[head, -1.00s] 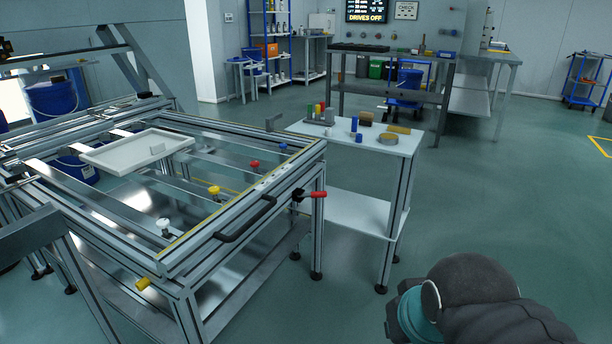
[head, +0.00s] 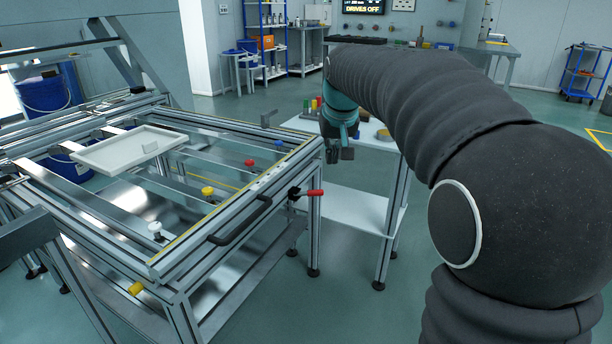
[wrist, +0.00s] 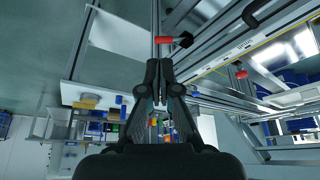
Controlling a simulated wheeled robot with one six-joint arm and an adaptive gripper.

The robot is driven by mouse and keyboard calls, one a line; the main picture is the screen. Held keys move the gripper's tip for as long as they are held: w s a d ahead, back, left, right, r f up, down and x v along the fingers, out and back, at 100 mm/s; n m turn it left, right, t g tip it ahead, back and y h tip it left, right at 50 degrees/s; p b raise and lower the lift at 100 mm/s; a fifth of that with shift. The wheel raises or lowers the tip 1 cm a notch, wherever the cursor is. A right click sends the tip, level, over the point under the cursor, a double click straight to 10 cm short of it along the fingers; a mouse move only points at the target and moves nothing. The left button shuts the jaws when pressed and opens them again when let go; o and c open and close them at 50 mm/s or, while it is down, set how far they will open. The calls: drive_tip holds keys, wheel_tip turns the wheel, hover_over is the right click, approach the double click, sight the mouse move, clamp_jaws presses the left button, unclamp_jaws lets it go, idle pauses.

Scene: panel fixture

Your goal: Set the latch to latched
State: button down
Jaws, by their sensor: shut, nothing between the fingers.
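The latch has a red handle (head: 315,193) on a black pivot (head: 294,193) at the near right corner of the metal frame fixture. The handle points out to the right, about level. My gripper (head: 340,154) is above and a little to the right of the red handle in the head view, apart from it. In the wrist view my gripper (wrist: 159,62) is shut and empty. The red handle (wrist: 165,40) shows just beyond the fingertips there, with the black pivot (wrist: 184,40) to its right.
A black bar handle (head: 240,222) runs along the fixture's front rail. Yellow (head: 208,191), red (head: 249,163) and white knobs (head: 155,228) sit inside the frame. A white tray (head: 100,160) lies on the rails. A side table (head: 345,207) stands close behind the latch.

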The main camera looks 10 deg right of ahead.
drive_tip(key=w+f, duration=0.3)
drive_tip(key=w, duration=0.8)
hover_over(312, 193)
drive_tip(key=w+d, duration=0.1)
wheel_tip(312, 193, down, 4)
wheel_tip(312, 193, down, 12)
drive_tip(key=w+b, duration=0.1)
drive_tip(key=shift+d, duration=0.15)
drive_tip(key=shift+r, duration=0.1)
